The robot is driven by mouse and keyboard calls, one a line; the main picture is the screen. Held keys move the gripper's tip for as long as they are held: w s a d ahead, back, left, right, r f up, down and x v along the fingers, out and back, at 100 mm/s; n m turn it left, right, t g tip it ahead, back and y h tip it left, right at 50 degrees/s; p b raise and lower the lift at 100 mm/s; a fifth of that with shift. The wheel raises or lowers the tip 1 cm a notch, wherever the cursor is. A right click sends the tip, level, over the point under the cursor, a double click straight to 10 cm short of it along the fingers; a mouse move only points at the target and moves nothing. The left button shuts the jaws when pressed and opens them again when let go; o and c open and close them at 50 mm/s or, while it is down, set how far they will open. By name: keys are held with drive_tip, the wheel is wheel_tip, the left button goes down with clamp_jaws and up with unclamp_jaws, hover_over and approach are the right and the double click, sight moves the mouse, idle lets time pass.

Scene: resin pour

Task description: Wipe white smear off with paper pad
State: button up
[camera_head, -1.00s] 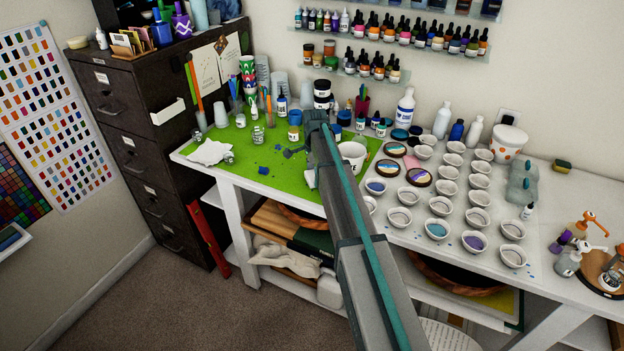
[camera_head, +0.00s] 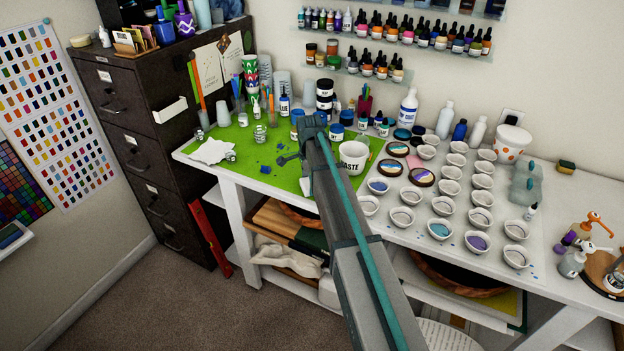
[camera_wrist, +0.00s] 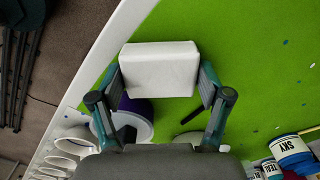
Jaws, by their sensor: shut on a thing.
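The paper pad is a white rounded block (camera_wrist: 160,69) at the upper middle of the wrist view. My gripper (camera_wrist: 160,82) is shut on it, one finger at each side, over the green mat (camera_wrist: 245,70). In the head view my gripper (camera_head: 290,158) is over the mat (camera_head: 262,138), just left of the white waste mug (camera_head: 353,157), and my arm hides most of it. A pale patch beside the arm there may be the pad. Whether the pad touches the mat I cannot tell. I cannot make out the white smear.
The mug also shows below the pad in the wrist view (camera_wrist: 146,126), with dark purple inside. Paint jars (camera_wrist: 292,152) stand at the lower right there. White cups (camera_head: 440,206) fill the bench's right side. A crumpled white cloth (camera_head: 210,151) lies on the mat's left.

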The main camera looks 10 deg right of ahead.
drive_tip(key=shift+s+a+f+b, duration=0.2)
drive_tip(key=shift+a+f+b, duration=0.05)
drive_tip(key=shift+a+b, duration=0.1)
drive_tip(key=shift+w+d+r+p, duration=0.2)
drive_tip(key=shift+w+d, duration=0.25)
drive_tip(key=shift+w, duration=0.15)
drive_tip(key=shift+w+d+r+p, duration=0.1)
drive_tip(key=shift+w+d+p, duration=0.05)
drive_tip(key=shift+w+d, duration=1.05)
drive_tip(key=shift+w, duration=0.2)
drive_tip(key=shift+w+d, duration=0.65)
drive_tip(key=shift+w, duration=0.25)
drive_tip(key=shift+w+d+f, duration=0.1)
drive_tip(key=shift+w+d, duration=0.15)
drive_tip(key=shift+s+a+p, duration=0.25)
drive_tip(key=shift+s+p, duration=0.05)
drive_tip(key=shift+s, duration=0.2)
drive_tip(key=shift+s+a+p, duration=0.15)
drive_tip(key=shift+s+a, duration=0.95)
drive_tip(key=shift+s, duration=0.25)
drive_tip(key=shift+s+a+p, duration=0.15)
drive_tip(key=shift+s+a, duration=0.95)
drive_tip(key=shift+s, duration=0.25)
wheel_tip(320, 180, up, 3)
drive_tip(key=shift+w+f+p, duration=0.1)
drive_tip(key=shift+w+p, duration=0.05)
drive_tip(key=shift+p, duration=0.4)
drive_tip(key=shift+r+p, duration=1.5)
drive_tip(key=shift+r, duration=1.25)
